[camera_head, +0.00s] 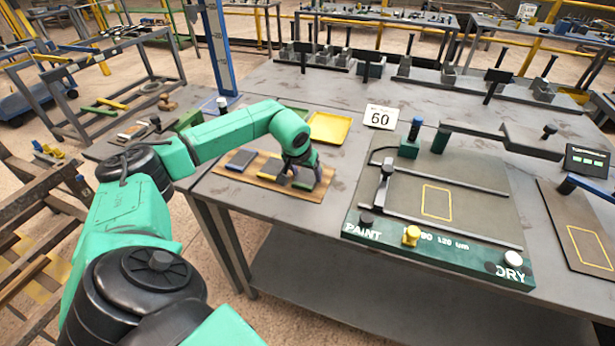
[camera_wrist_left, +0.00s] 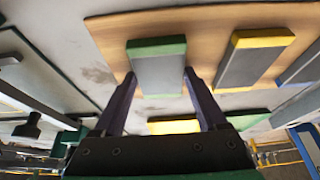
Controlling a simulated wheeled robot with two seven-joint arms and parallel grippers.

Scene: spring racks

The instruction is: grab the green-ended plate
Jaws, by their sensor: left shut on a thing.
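The green-ended plate (camera_wrist_left: 158,70) is a grey slab with green ends, seen between my left fingers in the left wrist view. My left gripper (camera_wrist_left: 159,76) is shut on it, one finger along each long side. In the head view my left gripper (camera_head: 301,168) is over the right part of a wooden board (camera_head: 262,180), and the hand largely hides the plate (camera_head: 303,185). I cannot tell whether the plate touches the board. My right gripper is not in view.
A yellow-ended plate (camera_head: 272,164) and a blue-ended plate (camera_head: 241,160) lie left of the gripper on the board. A yellow tray (camera_head: 330,128) is behind.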

